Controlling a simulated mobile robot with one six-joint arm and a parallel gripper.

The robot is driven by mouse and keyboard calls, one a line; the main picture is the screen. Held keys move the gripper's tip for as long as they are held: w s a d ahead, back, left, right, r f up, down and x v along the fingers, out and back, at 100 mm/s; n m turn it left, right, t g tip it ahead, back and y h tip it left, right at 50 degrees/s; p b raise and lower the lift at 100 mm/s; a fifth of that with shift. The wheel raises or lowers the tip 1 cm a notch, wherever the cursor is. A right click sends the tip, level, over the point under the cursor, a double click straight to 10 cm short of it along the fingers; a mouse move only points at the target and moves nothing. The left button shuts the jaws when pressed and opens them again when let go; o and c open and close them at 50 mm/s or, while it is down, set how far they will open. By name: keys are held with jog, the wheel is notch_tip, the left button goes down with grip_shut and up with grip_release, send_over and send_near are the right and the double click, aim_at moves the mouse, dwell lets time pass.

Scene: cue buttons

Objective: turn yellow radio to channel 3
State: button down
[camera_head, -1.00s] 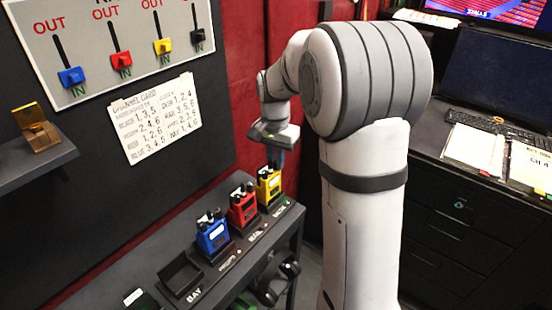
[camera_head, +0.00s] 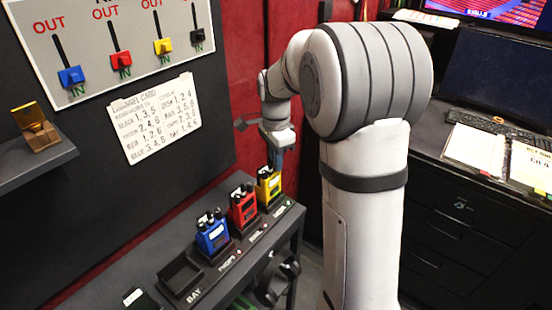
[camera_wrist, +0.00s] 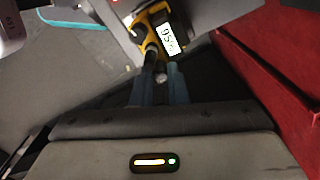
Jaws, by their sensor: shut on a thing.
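The yellow radio (camera_head: 268,189) stands upright in its dock at the far right end of the row on the bench. My gripper (camera_head: 276,163) comes down on its top from above. In the wrist view the yellow radio (camera_wrist: 155,28) shows its small lit display (camera_wrist: 168,38), with dark characters at a slant that I cannot read surely. My gripper's two fingers (camera_wrist: 160,72) are close together at the radio's top, shut on its knob. The knob itself is mostly hidden between the fingers.
A red radio (camera_head: 243,208) and a blue radio (camera_head: 212,236) stand left of the yellow one. An empty dark tray (camera_head: 181,274) is on the bench (camera_head: 240,275). A panel with colored sliders (camera_head: 120,40) and a written card (camera_head: 153,118) hang on the wall.

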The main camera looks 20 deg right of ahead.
dwell(0.3)
jog(key=c, duration=1.4)
grip_release()
notch_tip(320, 180, up, 7)
jog(key=shift+w, duration=0.1)
jog(key=shift+r, duration=0.4)
